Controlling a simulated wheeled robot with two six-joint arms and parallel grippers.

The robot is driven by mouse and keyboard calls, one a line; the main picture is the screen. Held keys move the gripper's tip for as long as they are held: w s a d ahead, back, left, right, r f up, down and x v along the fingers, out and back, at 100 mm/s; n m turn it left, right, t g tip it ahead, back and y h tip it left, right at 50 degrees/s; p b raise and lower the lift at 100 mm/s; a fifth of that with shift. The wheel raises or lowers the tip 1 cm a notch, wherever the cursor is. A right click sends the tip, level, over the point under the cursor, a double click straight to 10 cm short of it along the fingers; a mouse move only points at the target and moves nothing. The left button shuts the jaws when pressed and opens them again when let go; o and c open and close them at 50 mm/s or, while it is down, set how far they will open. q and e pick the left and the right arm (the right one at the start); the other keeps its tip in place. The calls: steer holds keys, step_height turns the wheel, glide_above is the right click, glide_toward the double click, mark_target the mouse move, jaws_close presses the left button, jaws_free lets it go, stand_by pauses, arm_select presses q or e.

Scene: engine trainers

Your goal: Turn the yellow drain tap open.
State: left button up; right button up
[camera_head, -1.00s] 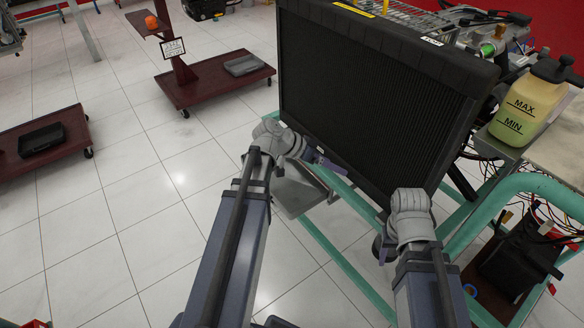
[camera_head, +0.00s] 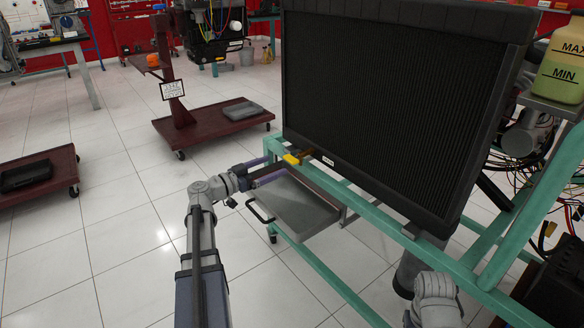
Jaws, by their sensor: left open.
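The yellow drain tap (camera_head: 291,159) sits at the lower left corner of the large black radiator (camera_head: 385,110), beside a brownish fitting. My left gripper (camera_head: 277,167) reaches in from the left, with its jaws open and its purple fingers pointing at the tap. The fingertips are close to the tap; I cannot tell whether they touch it. My right arm shows only at the bottom right, and its gripper is not in view.
The green frame (camera_head: 373,212) carries the radiator. A grey metal tray (camera_head: 300,210) hangs below the tap. A coolant bottle (camera_head: 562,65) stands at the right. Dark red carts (camera_head: 212,125) stand on the open tiled floor at left.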

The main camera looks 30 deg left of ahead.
mark_target(287, 160)
arm_select(q)
steer(key=shift+x, duration=3.9)
steer(key=c, duration=1.4)
